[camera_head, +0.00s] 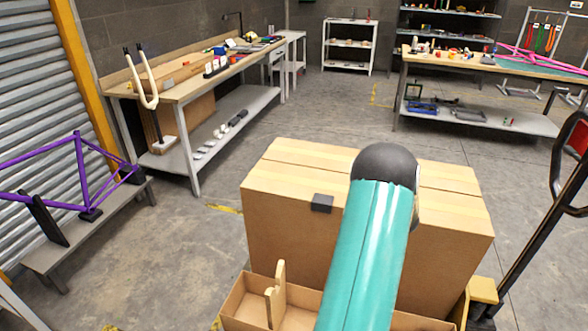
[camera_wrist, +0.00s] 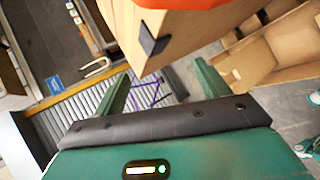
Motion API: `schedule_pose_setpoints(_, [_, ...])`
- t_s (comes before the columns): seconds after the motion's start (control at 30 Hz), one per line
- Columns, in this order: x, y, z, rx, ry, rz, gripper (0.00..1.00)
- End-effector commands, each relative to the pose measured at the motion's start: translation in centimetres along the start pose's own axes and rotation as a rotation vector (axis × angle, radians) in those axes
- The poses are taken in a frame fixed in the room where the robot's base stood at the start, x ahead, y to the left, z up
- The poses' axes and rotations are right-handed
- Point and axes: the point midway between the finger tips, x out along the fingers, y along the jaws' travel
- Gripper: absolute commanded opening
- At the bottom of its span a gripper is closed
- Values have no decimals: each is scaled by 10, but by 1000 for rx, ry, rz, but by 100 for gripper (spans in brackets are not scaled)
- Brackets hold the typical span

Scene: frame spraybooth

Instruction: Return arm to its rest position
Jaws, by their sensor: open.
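My gripper (camera_wrist: 160,84) shows in the wrist view as two green fingers set wide apart. It is open, and nothing is held between the fingers. My teal arm link with its black rounded end rises in the front of the head view, in front of a large cardboard box (camera_head: 290,228). The gripper itself does not show in the head view. In the wrist view the box (camera_wrist: 122,22) is beyond the fingers, with its black corner piece (camera_wrist: 152,40). I cannot tell whether anything touches it.
An open cardboard tray (camera_head: 247,300) lies in front of the box. A purple bike frame (camera_head: 75,170) stands at left on a low bench (camera_head: 85,230). Workbenches stand at back left (camera_head: 190,85) and back right (camera_head: 480,65). Floor between is clear.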

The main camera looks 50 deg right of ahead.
Motion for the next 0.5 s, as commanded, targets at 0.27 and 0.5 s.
schedule_pose_setpoints(0.27, [2, 9, -3, 3, -11, 3, 74])
schedule_pose_setpoints(0.5, [12, 109, -41, 90, -142, 42, 74])
